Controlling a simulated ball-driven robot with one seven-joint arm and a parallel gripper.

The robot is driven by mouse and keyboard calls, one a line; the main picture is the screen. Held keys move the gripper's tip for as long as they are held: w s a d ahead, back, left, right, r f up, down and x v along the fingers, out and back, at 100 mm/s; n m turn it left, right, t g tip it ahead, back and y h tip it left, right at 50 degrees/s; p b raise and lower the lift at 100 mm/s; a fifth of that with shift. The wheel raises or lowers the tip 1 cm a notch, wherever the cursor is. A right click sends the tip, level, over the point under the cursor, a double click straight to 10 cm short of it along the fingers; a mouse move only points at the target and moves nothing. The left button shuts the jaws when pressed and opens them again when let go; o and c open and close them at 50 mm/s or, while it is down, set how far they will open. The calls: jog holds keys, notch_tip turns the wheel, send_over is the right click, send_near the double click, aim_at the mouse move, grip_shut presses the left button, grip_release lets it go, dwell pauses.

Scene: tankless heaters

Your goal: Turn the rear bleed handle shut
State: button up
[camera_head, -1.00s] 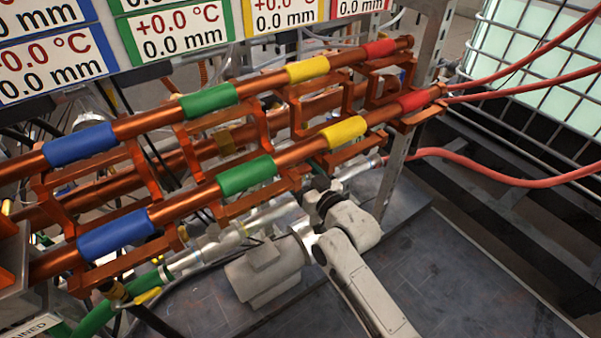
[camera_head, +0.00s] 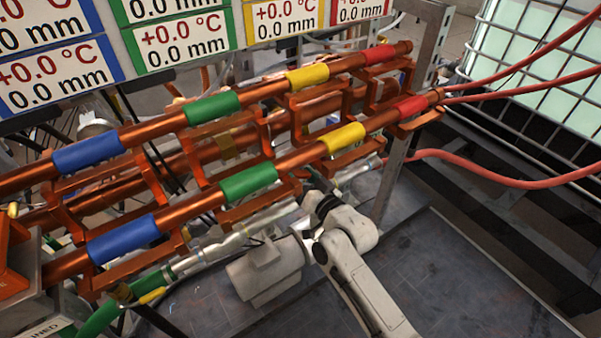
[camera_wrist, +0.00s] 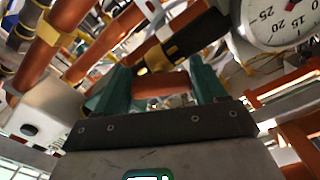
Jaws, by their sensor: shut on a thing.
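My gripper (camera_head: 318,188) reaches under the lower copper pipe, just right of its green band, in the head view; its fingertips are largely hidden there. In the wrist view the two teal fingers (camera_wrist: 160,78) stand apart with a thing held between them. A black part with yellow (camera_wrist: 190,40) crosses at the fingertips, and I take it to be the rear bleed handle. A copper-coloured piece (camera_wrist: 160,86) shows between the fingers. The handle's exact angle cannot be told, and in the head view it is hidden behind my gripper and the pipes.
Copper pipes with a green band (camera_head: 248,182) and other coloured bands run close above my gripper on brackets. A round dial gauge (camera_wrist: 278,18) is near at the upper right of the wrist view. A yellow lever (camera_head: 151,296) is at lower left. Grey floor (camera_head: 480,290) lies right.

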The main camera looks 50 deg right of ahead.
jog(key=m+p, duration=0.2)
jog(key=m, duration=0.4)
jog(key=shift+r+m, duration=0.15)
jog(key=shift+m, duration=0.15)
jog(key=m+p, duration=0.1)
jog(key=m, duration=0.4)
jog(key=shift+a+p, duration=0.1)
jog(key=shift+p, duration=0.3)
jog(key=shift+m, duration=0.4)
jog(key=o, duration=0.7)
jog(key=shift+s, duration=0.1)
jog(key=b+v, duration=0.1)
jog(key=v, duration=0.9)
jog(key=shift+s, duration=0.3)
